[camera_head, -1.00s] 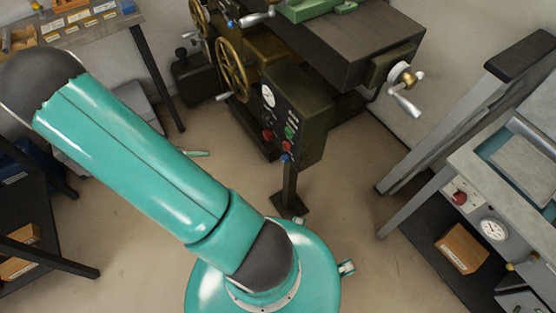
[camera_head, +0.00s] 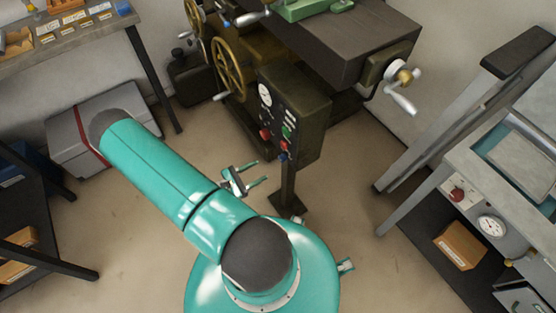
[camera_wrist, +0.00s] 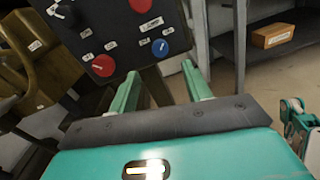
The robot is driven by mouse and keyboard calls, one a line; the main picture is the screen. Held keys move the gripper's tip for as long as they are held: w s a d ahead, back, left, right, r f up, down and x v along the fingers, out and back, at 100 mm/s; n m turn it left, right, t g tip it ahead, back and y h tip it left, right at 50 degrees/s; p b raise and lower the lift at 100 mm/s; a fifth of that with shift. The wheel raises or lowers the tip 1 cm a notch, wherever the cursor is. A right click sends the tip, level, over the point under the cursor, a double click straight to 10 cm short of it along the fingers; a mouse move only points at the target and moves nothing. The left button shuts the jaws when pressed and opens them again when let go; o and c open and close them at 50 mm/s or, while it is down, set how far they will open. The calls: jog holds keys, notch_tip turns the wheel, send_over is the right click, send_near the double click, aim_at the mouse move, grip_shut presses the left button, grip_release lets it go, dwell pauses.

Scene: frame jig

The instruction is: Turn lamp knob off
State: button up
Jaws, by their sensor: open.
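A dark control panel (camera_head: 293,112) stands on a post, with a white gauge, green parts, a red knob (camera_head: 265,134) and a blue knob (camera_head: 283,156) at its lower edge. In the wrist view, the red knob (camera_wrist: 103,66) and the blue knob (camera_wrist: 160,48) carry white pointer marks. Their small labels are not readable, so I cannot tell which is the lamp knob. My gripper (camera_head: 261,171) is open and empty, to the lower left of the panel. In the wrist view, its two teal fingers (camera_wrist: 160,72) stand apart just below the blue knob, with no contact visible.
The milling machine (camera_head: 330,50) with brass handwheels (camera_head: 230,68) stands behind the panel. A grey bench (camera_head: 500,165) is at right, with a cardboard box (camera_head: 461,246) on its lower shelf. A grey case (camera_head: 95,130) lies at left. The floor around the post is clear.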

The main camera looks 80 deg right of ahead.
aim_at(280, 159)
jog(key=x, duration=0.9)
jog(key=shift+s+d, duration=0.1)
jog(key=shift+s, duration=0.05)
jog(key=c, duration=1)
